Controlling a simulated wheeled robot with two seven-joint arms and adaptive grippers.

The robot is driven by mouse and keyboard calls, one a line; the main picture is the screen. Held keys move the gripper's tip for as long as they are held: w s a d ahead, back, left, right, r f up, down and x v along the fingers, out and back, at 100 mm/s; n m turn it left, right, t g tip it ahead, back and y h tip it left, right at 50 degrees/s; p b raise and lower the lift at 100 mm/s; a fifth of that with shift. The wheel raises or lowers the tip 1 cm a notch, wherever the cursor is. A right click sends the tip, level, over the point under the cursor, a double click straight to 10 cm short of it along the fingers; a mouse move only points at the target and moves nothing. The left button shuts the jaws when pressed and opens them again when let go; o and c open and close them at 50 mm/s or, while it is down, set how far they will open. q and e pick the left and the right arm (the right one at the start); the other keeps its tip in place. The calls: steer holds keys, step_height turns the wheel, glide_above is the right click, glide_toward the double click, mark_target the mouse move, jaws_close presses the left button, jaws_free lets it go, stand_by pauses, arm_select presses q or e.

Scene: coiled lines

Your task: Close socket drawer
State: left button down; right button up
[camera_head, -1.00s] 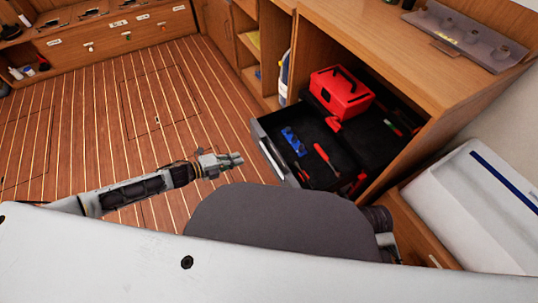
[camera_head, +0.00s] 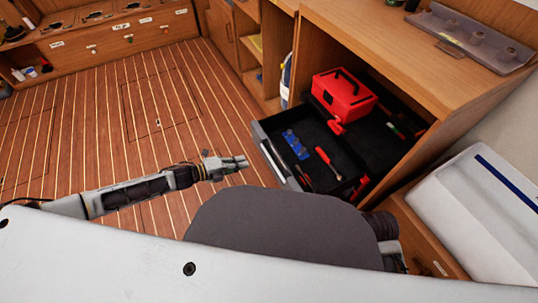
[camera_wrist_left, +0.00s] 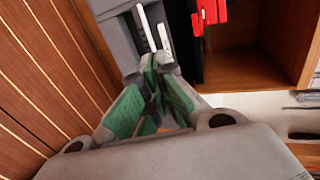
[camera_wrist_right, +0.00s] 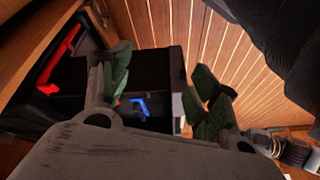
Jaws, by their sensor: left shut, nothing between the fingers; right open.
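The socket drawer (camera_head: 275,158) is pulled out from the wooden cabinet at right in the head view. It has a grey front and a black inside holding a blue socket set (camera_head: 295,144) and a red-handled tool (camera_head: 328,162). My left gripper (camera_head: 246,162) is shut and empty, outside the drawer, just left of its front. In the left wrist view its closed fingertips (camera_wrist_left: 158,62) are in front of the grey drawer front (camera_wrist_left: 118,38); contact is unclear. My right gripper (camera_wrist_right: 160,100) is open and empty, with the drawer's inside (camera_wrist_right: 155,72) behind its fingers.
A red toolbox (camera_head: 345,95) sits inside the cabinet behind the drawer. The wooden countertop (camera_head: 400,40) overhangs it and carries a grey tray (camera_head: 470,38). A white box (camera_head: 475,200) stands at right. The plank floor (camera_head: 120,120) left of the drawer is clear.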

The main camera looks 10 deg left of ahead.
arm_select(q)
steer(key=w+d, duration=0.1)
steer(key=d, duration=0.1)
steer(key=b, duration=0.3)
glide_toward(276, 153)
steer(key=shift+w+d+f, duration=0.95)
steer(key=shift+d+f, duration=0.1)
steer(key=shift+f, duration=0.1)
steer(key=shift+w+d, duration=0.35)
steer(key=shift+d, duration=0.2)
steer(key=shift+w+d+b, duration=0.45)
steer(key=shift+w+d, duration=0.2)
steer(key=shift+d, duration=0.25)
arm_select(e)
step_height(276, 153, down, 9)
steer(key=a+t+y, duration=0.1)
steer(key=a, duration=0.1)
steer(key=shift+w+m, duration=0.2)
steer(key=shift+m, duration=0.1)
steer(key=shift+w+r+t, duration=0.2)
steer(key=shift+t, duration=0.1)
